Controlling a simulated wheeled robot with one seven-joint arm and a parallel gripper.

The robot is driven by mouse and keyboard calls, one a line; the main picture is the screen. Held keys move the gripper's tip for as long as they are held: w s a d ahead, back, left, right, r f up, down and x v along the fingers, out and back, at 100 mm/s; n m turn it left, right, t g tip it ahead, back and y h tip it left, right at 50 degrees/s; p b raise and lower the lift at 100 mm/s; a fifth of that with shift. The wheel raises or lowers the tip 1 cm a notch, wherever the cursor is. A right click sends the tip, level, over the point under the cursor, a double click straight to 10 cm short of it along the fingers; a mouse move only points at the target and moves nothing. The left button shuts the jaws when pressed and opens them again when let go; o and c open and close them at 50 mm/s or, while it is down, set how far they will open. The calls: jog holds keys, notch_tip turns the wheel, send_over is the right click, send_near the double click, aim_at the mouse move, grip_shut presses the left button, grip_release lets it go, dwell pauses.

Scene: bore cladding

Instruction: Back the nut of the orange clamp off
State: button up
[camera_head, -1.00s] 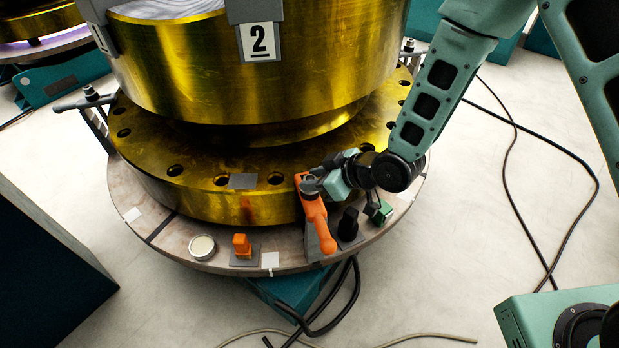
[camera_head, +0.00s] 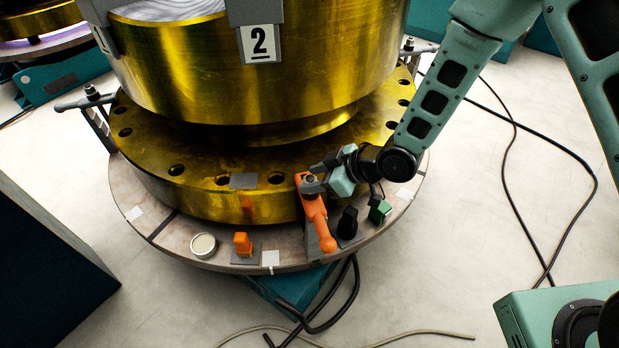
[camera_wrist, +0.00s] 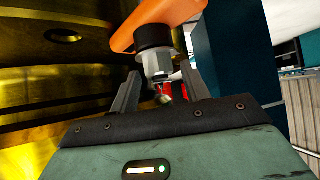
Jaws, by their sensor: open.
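The orange clamp (camera_head: 316,222) stands at the front right of the round table, with its upper end over the edge of the gold flange. In the wrist view its orange arm (camera_wrist: 165,18) crosses the top, with a dark collar and a metal nut (camera_wrist: 157,64) below it. My gripper (camera_wrist: 158,85) is open, its two grey fingers on either side of the nut's lower part. I cannot tell whether either finger touches it. In the head view my gripper (camera_head: 318,178) is at the clamp's upper end and partly covers it.
On the round table (camera_head: 175,237) stand a small orange block (camera_head: 242,244), a white round tin (camera_head: 203,245), a black piece (camera_head: 348,222) and a green piece (camera_head: 379,211). The gold flange (camera_head: 150,185) rises close behind. Cables lie on the floor.

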jog(key=shift+p+v, duration=1.35)
jog(key=shift+v, duration=1.15)
jog(key=s+d+r+m+g+h+p, duration=0.1)
jog(key=s+d+r+h+p, duration=0.2)
jog(key=r, duration=0.5)
jog(key=s+r+m+h+p, duration=0.2)
jog(key=s+r+h, duration=0.15)
jog(key=r, duration=0.55)
jog(key=s+d+r+m+g+h+p, duration=0.2)
jog(key=s+d+r+g, duration=0.1)
jog(key=s+r, duration=0.8)
jog(key=s+d, duration=0.1)
jog(key=s, duration=0.4)
jog(key=shift+d+m+p, duration=0.25)
jog(key=shift+m+p, duration=0.05)
jog(key=shift+p, duration=0.1)
